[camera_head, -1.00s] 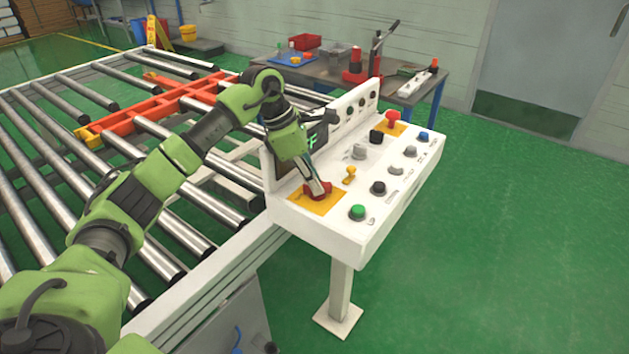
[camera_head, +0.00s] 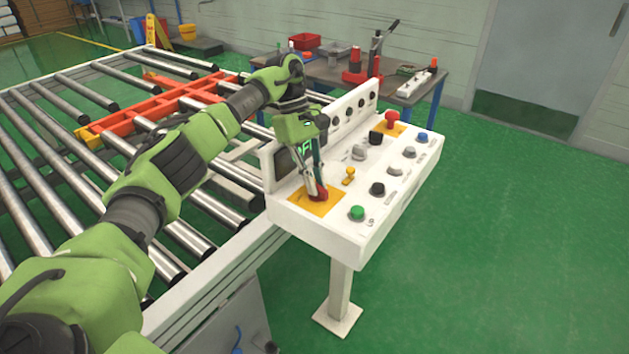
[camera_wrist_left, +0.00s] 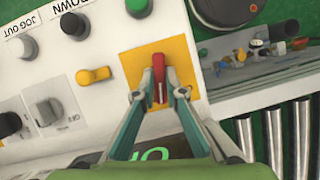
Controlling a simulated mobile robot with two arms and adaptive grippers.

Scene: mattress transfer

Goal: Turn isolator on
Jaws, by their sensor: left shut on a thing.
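The isolator is a red rotary handle (camera_wrist_left: 158,75) on a yellow square plate (camera_head: 300,201) at the near left corner of the white control panel (camera_head: 290,222). My left gripper (camera_head: 318,196) reaches down onto it from above. In the left wrist view my left gripper (camera_wrist_left: 159,92) has its fingers closed on both sides of the red handle. There the handle lies along the line of the gripper, pointing up the picture. The fingers hide part of the handle in the head view. My right gripper is not in view.
The panel also carries a green button (camera_head: 357,213), a yellow selector (camera_head: 348,176), a black button (camera_head: 377,189) and a red knob (camera_head: 392,118) on another yellow plate. The roller conveyor (camera_head: 190,243) with an orange frame (camera_head: 160,106) lies left. Green floor is clear at right.

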